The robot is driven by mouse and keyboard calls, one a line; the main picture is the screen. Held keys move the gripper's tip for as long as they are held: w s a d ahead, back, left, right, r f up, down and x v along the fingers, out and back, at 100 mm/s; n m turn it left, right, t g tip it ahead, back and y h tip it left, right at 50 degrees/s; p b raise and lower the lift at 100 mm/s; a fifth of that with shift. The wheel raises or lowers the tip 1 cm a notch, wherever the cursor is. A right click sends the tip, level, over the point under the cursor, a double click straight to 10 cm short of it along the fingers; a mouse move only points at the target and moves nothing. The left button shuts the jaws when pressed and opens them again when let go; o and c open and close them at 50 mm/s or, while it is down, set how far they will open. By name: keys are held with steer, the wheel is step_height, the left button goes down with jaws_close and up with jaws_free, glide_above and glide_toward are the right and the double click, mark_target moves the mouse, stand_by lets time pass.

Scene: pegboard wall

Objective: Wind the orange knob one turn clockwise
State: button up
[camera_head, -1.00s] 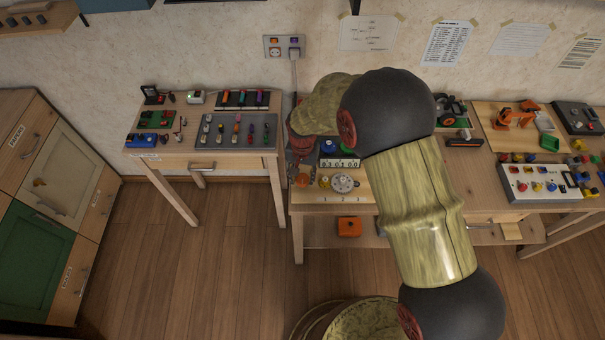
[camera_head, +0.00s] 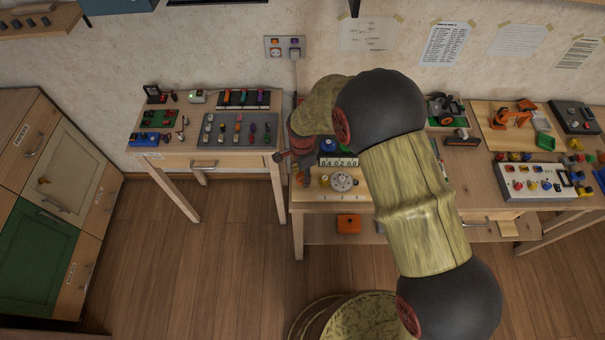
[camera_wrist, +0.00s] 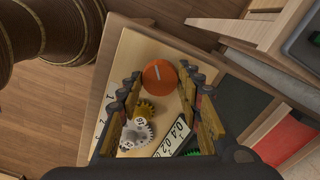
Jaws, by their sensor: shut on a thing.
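The orange knob (camera_wrist: 160,76) is a round disc with a short pale line on its face, seen between my fingers in the wrist view. My gripper (camera_wrist: 161,72) is shut on it, one finger at its left side and one at its right. In the head view my gripper (camera_head: 301,170) is at the left end of the right bench, and the knob is mostly hidden there by my gripper and arm.
Beside the knob are a yellow gear (camera_wrist: 146,108), a grey gear (camera_wrist: 137,133) and a white number counter (camera_wrist: 172,139) on a wooden board. A control box (camera_head: 535,184) stands further right. A tool table (camera_head: 165,158) is to the left, across a gap.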

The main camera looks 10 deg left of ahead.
mark_target(302, 177)
steer(key=shift+m, duration=0.6)
steer(key=o, duration=1.1)
steer(key=shift+o, duration=0.3)
steer(key=shift+r, duration=0.15)
step_height(302, 177, up, 12)
